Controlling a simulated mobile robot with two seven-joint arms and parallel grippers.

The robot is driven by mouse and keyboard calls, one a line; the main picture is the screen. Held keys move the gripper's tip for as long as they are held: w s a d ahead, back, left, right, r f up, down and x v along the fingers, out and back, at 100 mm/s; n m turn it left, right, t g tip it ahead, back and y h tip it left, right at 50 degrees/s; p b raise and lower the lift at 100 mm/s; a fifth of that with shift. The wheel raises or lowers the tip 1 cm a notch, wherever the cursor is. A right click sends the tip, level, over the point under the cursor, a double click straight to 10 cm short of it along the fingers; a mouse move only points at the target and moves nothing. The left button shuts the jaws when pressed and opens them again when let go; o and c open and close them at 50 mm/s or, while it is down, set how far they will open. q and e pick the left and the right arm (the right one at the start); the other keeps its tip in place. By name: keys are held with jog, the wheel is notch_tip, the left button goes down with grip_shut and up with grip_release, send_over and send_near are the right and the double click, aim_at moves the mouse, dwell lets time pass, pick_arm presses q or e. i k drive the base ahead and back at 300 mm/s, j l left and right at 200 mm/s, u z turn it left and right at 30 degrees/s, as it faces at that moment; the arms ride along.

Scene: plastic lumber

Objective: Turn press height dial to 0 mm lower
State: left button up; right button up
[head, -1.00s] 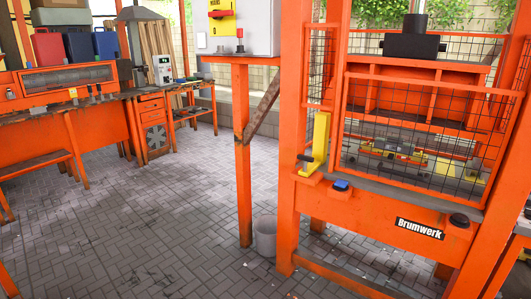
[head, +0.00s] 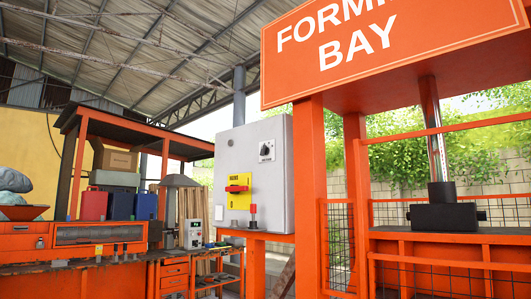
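The orange press (head: 313,150) carries a "FORMING BAY" sign, with a steel rod and black press block (head: 443,216) at right. I cannot tell from here which dial sets press height. Neither of my grippers shows.
At left is an orange workbench (head: 100,235) with red and blue canisters (head: 120,205). A mesh guard (head: 340,245) encloses the press. The floor is out of view.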

aim_at(264, 150)
jog(key=i+l+u, duration=0.1)
jog(key=l, duration=0.2)
jog(key=i+j+z, duration=0.25)
jog(key=i+j, duration=0.2)
jog(key=i, duration=0.15)
jog(key=i+j+z, duration=0.3)
jog(key=i+j, duration=0.3)
